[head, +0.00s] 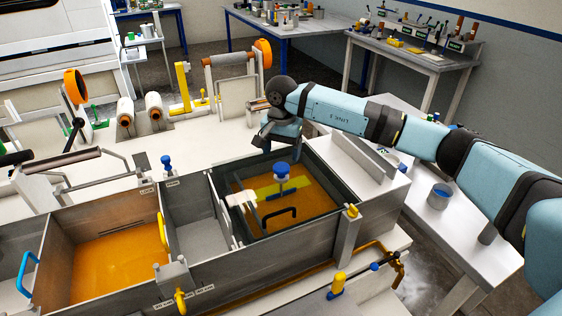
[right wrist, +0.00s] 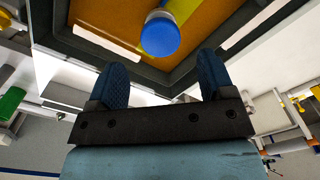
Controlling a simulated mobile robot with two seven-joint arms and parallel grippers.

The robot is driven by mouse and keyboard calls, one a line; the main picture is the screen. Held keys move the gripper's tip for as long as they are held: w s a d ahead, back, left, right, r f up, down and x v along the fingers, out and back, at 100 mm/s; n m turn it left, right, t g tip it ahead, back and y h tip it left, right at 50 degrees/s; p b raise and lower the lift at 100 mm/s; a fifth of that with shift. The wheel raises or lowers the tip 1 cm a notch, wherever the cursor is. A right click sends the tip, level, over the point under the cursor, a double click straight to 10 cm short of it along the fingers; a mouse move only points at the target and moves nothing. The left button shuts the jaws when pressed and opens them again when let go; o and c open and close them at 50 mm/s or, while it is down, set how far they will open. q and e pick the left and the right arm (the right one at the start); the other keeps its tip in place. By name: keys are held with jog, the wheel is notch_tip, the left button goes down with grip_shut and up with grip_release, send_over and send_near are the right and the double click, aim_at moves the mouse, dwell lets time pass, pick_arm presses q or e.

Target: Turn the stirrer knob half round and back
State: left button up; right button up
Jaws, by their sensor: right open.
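The blue stirrer knob (head: 281,169) stands above a yellow paddle (head: 280,188) in the right bath (head: 318,202), which holds orange resin. In the right wrist view the knob (right wrist: 160,36) shows as a round blue top, ahead of the fingertips and roughly centred between them. My right gripper (head: 275,142) is at the back rim of this bath, behind the knob in the head view. In the right wrist view the gripper (right wrist: 161,68) has its two blue fingers wide apart with nothing between them. It is apart from the knob. My left gripper is not in view.
A black handle (head: 278,216) and a white fitting (head: 241,199) are by the knob. A second orange bath (head: 105,262) lies left, past a grey compartment (head: 200,241). Another blue knob (head: 167,162) stands behind the baths.

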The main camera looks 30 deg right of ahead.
aim_at(281, 167)
jog(key=shift+f+p, duration=0.35)
jog(key=shift+f, duration=2.2)
jog(key=c, duration=0.9)
